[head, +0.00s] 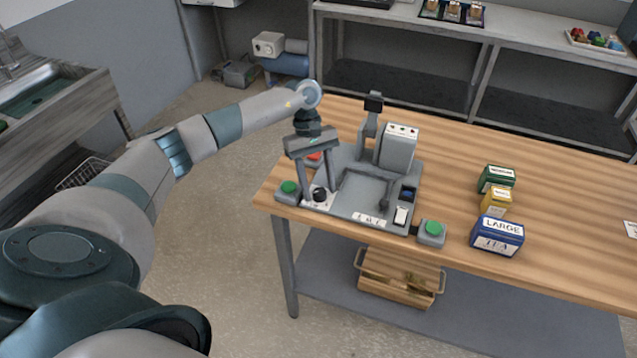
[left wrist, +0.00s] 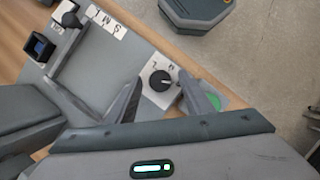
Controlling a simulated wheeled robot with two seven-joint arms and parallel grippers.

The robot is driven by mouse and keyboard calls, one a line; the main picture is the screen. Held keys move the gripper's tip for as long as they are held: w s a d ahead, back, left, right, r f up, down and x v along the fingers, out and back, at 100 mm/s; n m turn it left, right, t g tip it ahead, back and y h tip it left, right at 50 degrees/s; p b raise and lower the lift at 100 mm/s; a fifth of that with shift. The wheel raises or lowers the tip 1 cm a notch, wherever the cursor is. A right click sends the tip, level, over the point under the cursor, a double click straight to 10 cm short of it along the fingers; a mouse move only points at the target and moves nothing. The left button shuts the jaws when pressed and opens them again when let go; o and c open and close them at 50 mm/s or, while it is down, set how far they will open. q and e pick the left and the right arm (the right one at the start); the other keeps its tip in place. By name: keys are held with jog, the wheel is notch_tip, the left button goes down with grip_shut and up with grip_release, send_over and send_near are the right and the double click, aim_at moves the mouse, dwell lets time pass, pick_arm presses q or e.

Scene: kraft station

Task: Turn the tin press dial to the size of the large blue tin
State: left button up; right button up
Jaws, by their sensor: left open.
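The tin press (head: 352,207) stands on the table's left end. Its black round dial (head: 320,194) sits on a white plate at the front left corner. In the left wrist view the dial (left wrist: 160,81) carries a light mark toward its right side, with small letters beside it; which letter it points to is unclear. My left gripper (head: 318,189) points down with its open fingers on either side of the dial, holding nothing; contact is not clear. The large blue tin (head: 498,236), labelled LARGE TEA, stands right of the press. My right gripper is not in view.
Green buttons flank the press, one on the left (head: 289,188) and one on the right (head: 432,231). A yellow tin (head: 495,201) and a green tin (head: 497,178) stand behind the blue tin. A wooden crate (head: 398,283) is on the lower shelf. The table's right part is mostly clear.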

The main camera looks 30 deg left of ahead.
pick_arm(q)
jog(key=shift+c, duration=0.4)
jog(key=c, duration=1)
jog(key=shift+o, duration=0.2)
